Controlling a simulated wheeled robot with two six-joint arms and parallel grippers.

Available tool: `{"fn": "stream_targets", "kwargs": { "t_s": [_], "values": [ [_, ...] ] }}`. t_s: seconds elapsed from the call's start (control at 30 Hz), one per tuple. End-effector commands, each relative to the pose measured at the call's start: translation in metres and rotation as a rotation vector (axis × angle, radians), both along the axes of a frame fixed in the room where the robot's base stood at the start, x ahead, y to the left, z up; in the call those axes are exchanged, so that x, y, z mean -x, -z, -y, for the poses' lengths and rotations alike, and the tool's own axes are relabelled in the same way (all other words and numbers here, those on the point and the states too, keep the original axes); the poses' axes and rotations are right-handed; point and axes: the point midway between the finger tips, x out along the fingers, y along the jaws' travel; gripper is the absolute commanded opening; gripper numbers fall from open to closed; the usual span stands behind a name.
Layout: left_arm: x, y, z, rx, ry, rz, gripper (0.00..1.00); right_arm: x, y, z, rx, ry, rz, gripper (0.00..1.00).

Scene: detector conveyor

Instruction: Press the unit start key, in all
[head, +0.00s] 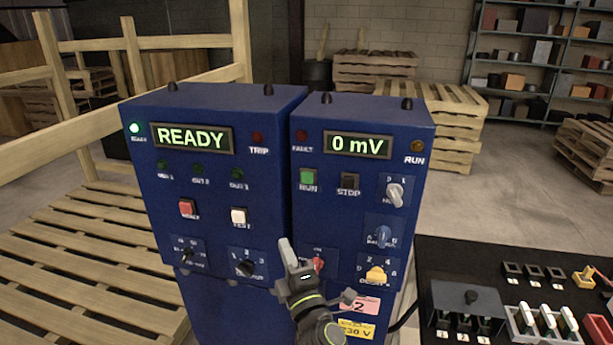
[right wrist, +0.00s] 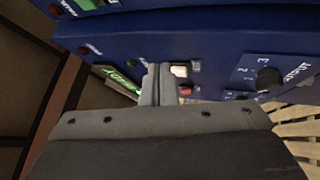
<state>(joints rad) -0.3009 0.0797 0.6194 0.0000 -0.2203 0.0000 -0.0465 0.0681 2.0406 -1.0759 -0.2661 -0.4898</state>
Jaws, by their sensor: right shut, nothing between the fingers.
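Two blue control cabinets stand side by side. The right cabinet (head: 350,112) has a display reading "0 mV" (head: 358,145), a green key labelled RUN (head: 307,178) and a dark key labelled STOP (head: 348,184). The left cabinet (head: 220,103) has a display reading "READY" (head: 192,137), a red key (head: 187,209) and a white key (head: 239,216). My right gripper (head: 285,243) is shut and empty, in front of the cabinets below the green key. In the right wrist view its shut fingertips (right wrist: 156,72) show beside the white key (right wrist: 180,71); contact cannot be told. My left gripper is out of view.
A black bench (head: 440,260) with switches stands right. Wooden pallets and rails (head: 75,270) flank the left.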

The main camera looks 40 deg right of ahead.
Motion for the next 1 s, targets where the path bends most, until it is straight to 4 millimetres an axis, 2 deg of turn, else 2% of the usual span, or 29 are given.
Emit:
{"fn": "stream_targets", "kwargs": {
  "t_s": [0.03,0.1,0.2,0.33,0.5,0.83,1.0],
  "values": [
    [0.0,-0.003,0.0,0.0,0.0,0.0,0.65,0.006,-0.026,-0.001,0.035,0.013,0.046,0.0],
    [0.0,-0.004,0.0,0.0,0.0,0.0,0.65,0.014,-0.052,-0.003,0.082,0.032,0.098,0.0],
    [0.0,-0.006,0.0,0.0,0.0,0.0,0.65,0.025,-0.082,-0.005,0.132,0.057,0.157,0.0],
    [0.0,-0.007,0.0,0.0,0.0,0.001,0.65,0.036,-0.105,-0.006,0.173,0.082,0.205,0.0],
    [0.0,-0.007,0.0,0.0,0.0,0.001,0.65,0.041,-0.114,-0.006,0.19,0.093,0.225,0.0],
    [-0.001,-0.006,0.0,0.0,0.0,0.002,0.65,0.04,-0.113,-0.006,0.19,0.093,0.223,0.0],
    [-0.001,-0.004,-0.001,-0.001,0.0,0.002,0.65,0.033,-0.113,0.002,0.193,0.089,0.224,0.0]
  ]
}}
